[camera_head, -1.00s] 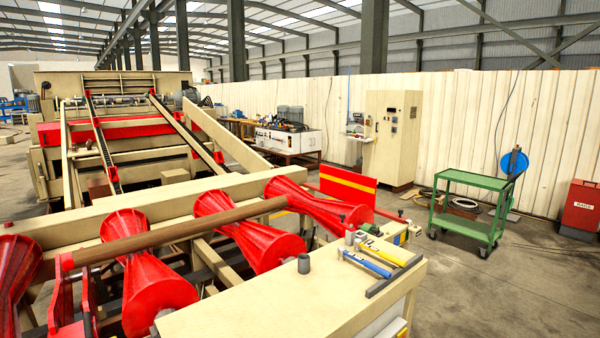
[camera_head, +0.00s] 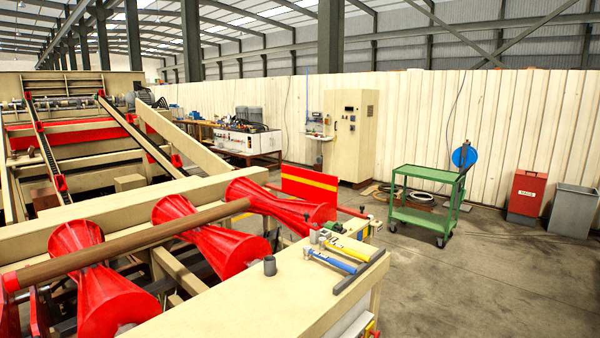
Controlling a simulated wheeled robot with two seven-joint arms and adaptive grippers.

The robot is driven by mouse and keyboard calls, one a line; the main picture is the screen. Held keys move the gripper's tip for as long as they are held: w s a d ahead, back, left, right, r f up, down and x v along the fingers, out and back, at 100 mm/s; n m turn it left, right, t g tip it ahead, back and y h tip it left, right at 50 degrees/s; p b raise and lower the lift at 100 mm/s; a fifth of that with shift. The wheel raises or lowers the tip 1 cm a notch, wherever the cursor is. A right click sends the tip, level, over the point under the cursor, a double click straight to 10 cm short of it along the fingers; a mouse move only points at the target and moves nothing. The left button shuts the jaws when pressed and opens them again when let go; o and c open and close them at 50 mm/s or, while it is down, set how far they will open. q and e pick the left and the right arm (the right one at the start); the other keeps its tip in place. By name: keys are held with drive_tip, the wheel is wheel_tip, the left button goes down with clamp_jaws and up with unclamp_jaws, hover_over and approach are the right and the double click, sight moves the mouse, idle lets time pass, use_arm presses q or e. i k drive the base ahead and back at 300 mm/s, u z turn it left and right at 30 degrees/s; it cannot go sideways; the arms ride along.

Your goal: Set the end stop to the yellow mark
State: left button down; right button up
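A red plate with a yellow stripe (camera_head: 309,186) stands upright at the far end of the roller line; it looks like the end stop, but I cannot be sure. A thin red bar (camera_head: 345,210) shows beside its lower right edge. I cannot make out a separate yellow mark. Red waisted rollers (camera_head: 212,240) lie in a row, with a brown log (camera_head: 130,238) resting across them. Neither of my grippers is in view.
A green cart (camera_head: 425,215), a red bin (camera_head: 527,195) and a grey bin (camera_head: 572,212) stand right. The floor between is clear.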

sight(306, 185)
drive_tip(key=z, duration=0.45)
drive_tip(key=k, duration=0.5)
drive_tip(key=z, duration=0.95)
drive_tip(key=i, duration=4.55)
drive_tip(key=u, duration=0.85)
drive_tip(key=i, duration=1.2)
drive_tip(key=u, duration=1.9)
drive_tip(key=i, duration=1.1)
drive_tip(key=u, duration=0.75)
